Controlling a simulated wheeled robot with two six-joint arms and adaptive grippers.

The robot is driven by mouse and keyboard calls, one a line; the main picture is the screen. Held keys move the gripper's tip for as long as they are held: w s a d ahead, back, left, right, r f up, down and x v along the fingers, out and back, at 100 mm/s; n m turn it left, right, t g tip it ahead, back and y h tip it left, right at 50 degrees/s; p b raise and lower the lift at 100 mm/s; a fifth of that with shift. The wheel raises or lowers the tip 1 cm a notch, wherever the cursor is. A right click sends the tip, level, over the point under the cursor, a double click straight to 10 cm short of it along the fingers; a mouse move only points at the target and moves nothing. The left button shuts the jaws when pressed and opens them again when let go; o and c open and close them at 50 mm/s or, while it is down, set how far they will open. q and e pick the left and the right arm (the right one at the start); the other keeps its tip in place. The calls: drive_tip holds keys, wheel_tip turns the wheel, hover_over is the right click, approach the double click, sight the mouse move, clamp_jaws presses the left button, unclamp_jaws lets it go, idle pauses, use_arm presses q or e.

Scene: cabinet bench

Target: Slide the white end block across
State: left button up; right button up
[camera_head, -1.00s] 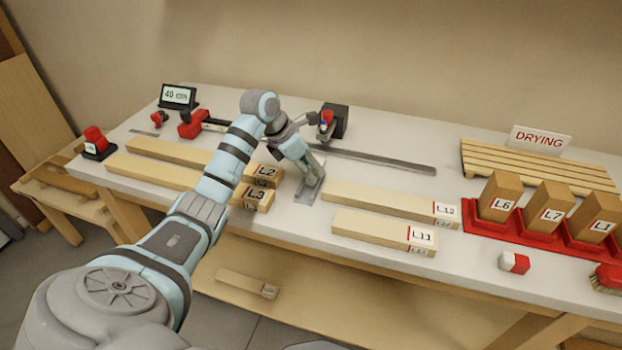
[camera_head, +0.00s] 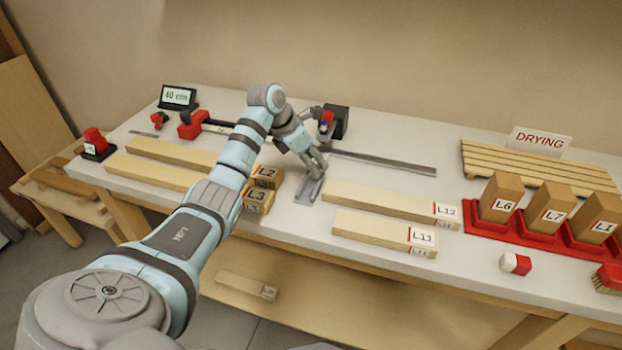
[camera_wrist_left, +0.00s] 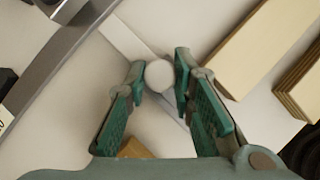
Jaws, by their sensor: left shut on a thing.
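My left gripper (camera_head: 318,170) is over a flat grey metal strip (camera_head: 306,194) in the gap between the left and right wooden bars. In the left wrist view, its fingers (camera_wrist_left: 160,82) are shut on a round whitish piece (camera_wrist_left: 159,75), seen end-on. The strip (camera_wrist_left: 126,42) lies under this piece. In the head view the fingers hide the piece. I cannot tell whether it is the white end block. A small white and red block (camera_head: 515,264) lies apart at the bench's front right. My right gripper is not in view.
Bars L2 (camera_head: 200,153) and L3 (camera_head: 165,172) lie left; L12 (camera_head: 385,201) and L11 (camera_head: 375,229) lie right. A long rail (camera_head: 385,163) runs behind, with a black unit (camera_head: 337,121). A red tray (camera_head: 480,224) holds upright blocks.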

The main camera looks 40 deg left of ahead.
use_arm(q)
drive_tip(key=shift+w+a, duration=0.15)
drive_tip(key=shift+w, duration=0.25)
drive_tip(key=o, duration=1)
drive_tip(key=shift+o, duration=0.2)
drive_tip(key=shift+r, duration=0.1)
wheel_tip(320, 180, up, 9)
drive_tip(key=p, duration=0.9)
drive_tip(key=shift+r, duration=0.1)
drive_tip(key=shift+f, duration=0.2)
